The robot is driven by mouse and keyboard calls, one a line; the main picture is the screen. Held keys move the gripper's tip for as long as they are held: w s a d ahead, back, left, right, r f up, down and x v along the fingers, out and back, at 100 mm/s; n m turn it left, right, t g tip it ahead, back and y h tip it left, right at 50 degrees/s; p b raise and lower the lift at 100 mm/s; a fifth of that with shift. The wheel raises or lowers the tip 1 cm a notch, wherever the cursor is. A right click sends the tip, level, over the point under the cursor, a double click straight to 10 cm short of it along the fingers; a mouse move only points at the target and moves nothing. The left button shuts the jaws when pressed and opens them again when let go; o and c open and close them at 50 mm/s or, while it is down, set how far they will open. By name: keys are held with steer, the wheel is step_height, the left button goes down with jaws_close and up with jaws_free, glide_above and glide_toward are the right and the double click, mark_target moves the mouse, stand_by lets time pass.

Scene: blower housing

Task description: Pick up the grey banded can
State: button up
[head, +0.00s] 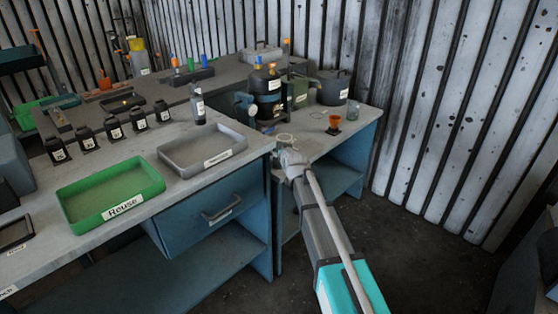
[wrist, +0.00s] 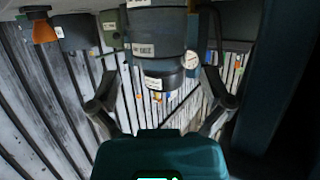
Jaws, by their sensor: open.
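A dark grey can with paler bands and labels (head: 268,104) stands at the back of the bench corner. In the wrist view, which looks upside down, a grey cylinder with a white label (wrist: 157,35) fills the top middle between my fingers, and I take it to be this can. A darker, narrower labelled part (wrist: 158,80) shows below it there. My gripper (head: 289,150) is open, in front of the can at the bench corner. In the wrist view, my gripper (wrist: 163,60) has a finger either side of the cylinder; contact cannot be told.
An orange funnel-like cup (head: 334,122) and a dark pot (head: 332,88) stand to the right. A green box (head: 299,92) stands close behind. A small grey bottle (head: 198,108), a grey tray (head: 203,151) and a green Reuse tray (head: 110,195) are left. Corrugated wall stands behind.

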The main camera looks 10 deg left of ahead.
mark_target(280, 147)
steer(key=shift+w, duration=0.15)
steer(key=shift+b+x, duration=0.75)
steer(key=shift+x, duration=1.8)
steer(key=shift+r, duration=0.1)
steer(key=c, duration=1)
steer(key=shift+c, duration=0.2)
steer(key=shift+r, duration=0.1)
